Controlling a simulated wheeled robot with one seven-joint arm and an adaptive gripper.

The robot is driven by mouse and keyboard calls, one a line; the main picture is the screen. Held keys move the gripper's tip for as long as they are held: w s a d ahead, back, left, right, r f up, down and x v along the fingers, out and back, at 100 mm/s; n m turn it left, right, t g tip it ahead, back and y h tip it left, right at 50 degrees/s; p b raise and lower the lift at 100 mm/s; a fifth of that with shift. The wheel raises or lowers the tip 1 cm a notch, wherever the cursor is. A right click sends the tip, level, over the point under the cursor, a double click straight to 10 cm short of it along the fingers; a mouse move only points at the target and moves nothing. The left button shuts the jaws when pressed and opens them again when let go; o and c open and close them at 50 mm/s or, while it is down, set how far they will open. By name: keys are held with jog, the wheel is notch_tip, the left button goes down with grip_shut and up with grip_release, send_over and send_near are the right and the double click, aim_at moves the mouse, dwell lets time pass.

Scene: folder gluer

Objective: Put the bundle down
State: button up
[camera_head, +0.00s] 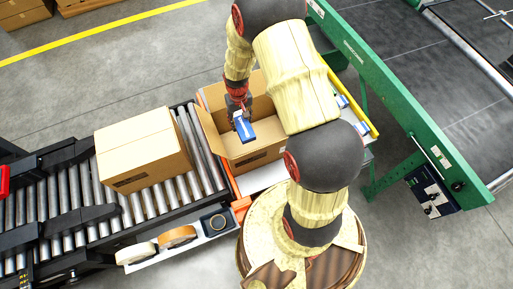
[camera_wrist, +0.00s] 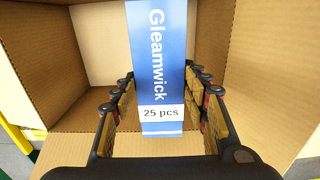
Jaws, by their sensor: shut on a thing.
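The bundle (camera_wrist: 160,70) is a blue and white pack labelled "Gleamwick 25 pcs", filling the middle of the wrist view. It also shows in the head view (camera_head: 245,130). My gripper (camera_wrist: 161,105) is shut on it, with a finger along each side. In the head view my gripper (camera_head: 240,113) points down at the open cardboard box (camera_head: 257,151). The bundle is over or inside the box opening. The box walls (camera_wrist: 55,85) surround it in the wrist view. I cannot tell whether the bundle touches the box floor.
A closed carton (camera_head: 142,148) sits on the roller conveyor (camera_head: 60,195) to the left. Tape rolls (camera_head: 177,236) lie on a shelf in front. A green machine frame (camera_head: 400,95) stands at the right. The open box's flaps (camera_head: 212,130) stick outward.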

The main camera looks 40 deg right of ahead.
jog(key=b, duration=1.1)
send_over(244, 148)
notch_tip(244, 148, down, 12)
jog(key=shift+f+b, duration=1.6)
jog(key=shift+f, duration=3.55)
jog(key=shift+f, duration=0.1)
jog(key=shift+f, duration=0.15)
jog(key=o, duration=1.3)
jog(key=shift+c, duration=0.2)
jog(key=shift+r, duration=0.2)
